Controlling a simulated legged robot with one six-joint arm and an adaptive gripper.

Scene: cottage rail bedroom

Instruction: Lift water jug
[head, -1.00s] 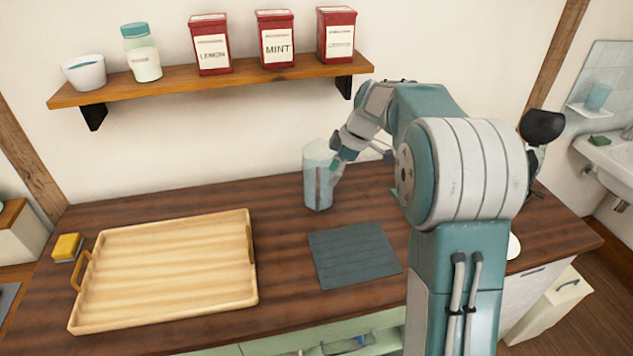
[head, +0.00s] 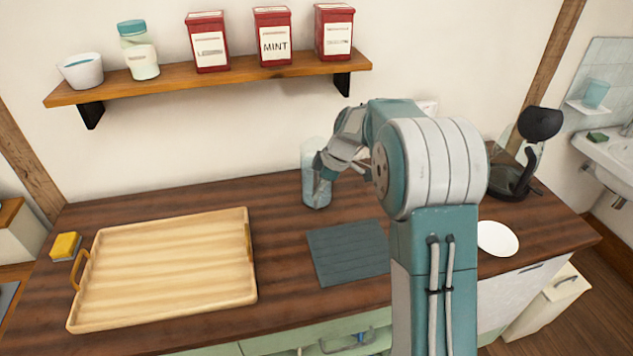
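The water jug (head: 316,190) is a clear, bluish upright vessel on the dark wooden counter, near the wall and behind the slate mat. My gripper (head: 322,168) is at the jug's right side, at about its upper half, and overlaps it in the head view. The fingers are small and partly hidden against the jug, so I cannot tell whether they are closed on it or only beside it. The jug's base appears to rest on the counter.
A wooden tray (head: 172,312) lies on the left with a yellow sponge (head: 65,246) beside it. A dark slate mat (head: 345,252) lies in front of the jug. A shelf (head: 200,82) with tins hangs above. A black-lidded kettle (head: 515,180) and white plate (head: 497,238) are at right.

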